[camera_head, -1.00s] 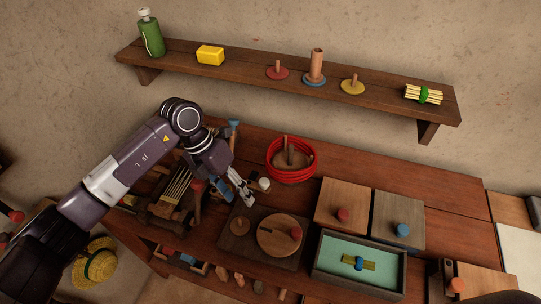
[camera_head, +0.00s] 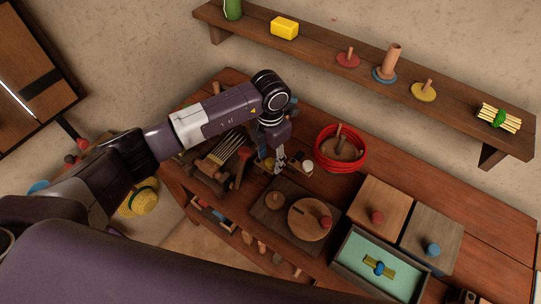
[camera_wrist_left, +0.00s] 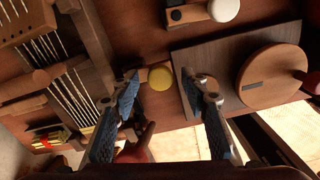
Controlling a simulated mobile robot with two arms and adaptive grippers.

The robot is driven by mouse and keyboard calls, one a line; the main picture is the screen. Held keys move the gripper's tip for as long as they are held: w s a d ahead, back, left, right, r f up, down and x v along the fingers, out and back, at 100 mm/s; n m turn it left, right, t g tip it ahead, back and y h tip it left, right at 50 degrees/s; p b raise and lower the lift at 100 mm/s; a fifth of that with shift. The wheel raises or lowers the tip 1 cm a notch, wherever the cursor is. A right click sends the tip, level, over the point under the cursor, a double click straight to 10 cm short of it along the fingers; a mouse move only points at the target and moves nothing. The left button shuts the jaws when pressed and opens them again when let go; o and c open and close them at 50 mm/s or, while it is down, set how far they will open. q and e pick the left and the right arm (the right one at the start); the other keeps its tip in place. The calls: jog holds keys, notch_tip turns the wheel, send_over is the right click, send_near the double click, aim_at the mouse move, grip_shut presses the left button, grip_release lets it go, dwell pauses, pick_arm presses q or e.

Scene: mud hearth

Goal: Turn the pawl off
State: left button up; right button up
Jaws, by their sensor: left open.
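My left gripper (camera_head: 279,164) points down over the workbench, between the slatted rack and the dark board. In the left wrist view its two fingers (camera_wrist_left: 167,82) are apart with nothing held. A yellow round knob (camera_wrist_left: 159,78) with a short wooden bar shows between the fingertips; I cannot tell whether they touch it. I cannot tell for certain which part is the pawl. My right gripper is out of view.
A dark board (camera_head: 266,216) carries a round wooden disc (camera_head: 303,222) with a red knob. The slatted rack (camera_head: 212,176) stands left. A red coil (camera_head: 362,153) lies behind right. Two lidded boxes and a green-lined tray (camera_head: 352,249) fill the right side. A shelf (camera_head: 325,48) runs above.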

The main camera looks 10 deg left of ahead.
pick_arm(q)
grip_shut()
jog(key=shift+s+a+f+m+b, duration=0.2)
jog(key=shift+m+b, duration=0.7)
jog(key=shift+b, duration=0.25)
jog(key=shift+s+a+r+m+b, duration=0.1)
jog(key=shift+s+a+m+b, duration=0.25)
jog(key=shift+m+b, duration=1.05)
jog(key=shift+s+a+r+m+b, duration=0.1)
jog(key=shift+s+a+m+b, duration=0.25)
jog(key=shift+m+b, duration=0.95)
jog(key=shift+s+a+m+b, duration=0.3)
jog(key=shift+m+b, duration=0.7)
jog(key=shift+b, duration=0.75)
grip_release()
